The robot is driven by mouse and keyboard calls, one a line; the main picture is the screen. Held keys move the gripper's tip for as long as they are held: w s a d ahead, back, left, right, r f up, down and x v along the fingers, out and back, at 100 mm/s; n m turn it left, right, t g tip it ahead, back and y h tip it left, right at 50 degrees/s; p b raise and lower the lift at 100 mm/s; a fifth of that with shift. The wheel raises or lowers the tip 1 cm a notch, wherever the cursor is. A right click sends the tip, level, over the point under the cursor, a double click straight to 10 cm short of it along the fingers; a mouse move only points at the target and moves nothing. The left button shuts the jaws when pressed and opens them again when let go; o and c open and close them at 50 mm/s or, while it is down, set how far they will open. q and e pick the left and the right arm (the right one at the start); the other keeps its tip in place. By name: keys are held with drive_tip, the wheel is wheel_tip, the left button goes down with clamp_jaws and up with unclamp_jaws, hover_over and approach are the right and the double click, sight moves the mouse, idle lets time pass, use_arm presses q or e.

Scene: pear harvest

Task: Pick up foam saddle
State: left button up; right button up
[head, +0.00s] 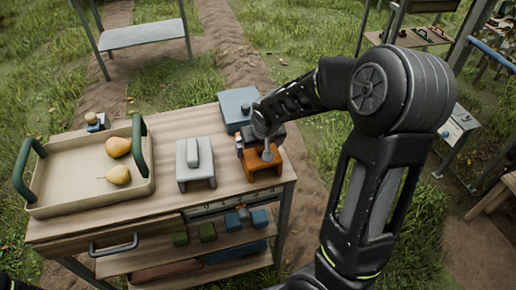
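Two saddle-shaped blocks stand on the wooden workbench (112,217); I cannot tell for sure which is the foam saddle. One is a light grey block (188,172) with a rounded bar on top, at the middle of the bench. The other is an orange-brown block (256,176) with legs, near the right end. My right gripper (267,153) is down at the top of the orange-brown block, partly hiding it. Whether its fingers touch or grip the block is too small to tell. The grey block stands apart from the gripper. My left gripper is not in view.
A beige tray (95,198) with green handles holds two pears (118,147) on the left. A blue-grey box (237,103) and dark items stand behind the orange-brown block. Small blocks (207,231) lie on the shelf below. A bare strip of bench lies between tray and grey block.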

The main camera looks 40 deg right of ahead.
wheel_tip(320, 180, up, 10)
drive_tip(key=shift+f+b, duration=0.1)
drive_tip(key=shift+b, duration=0.35)
idle(0.4)
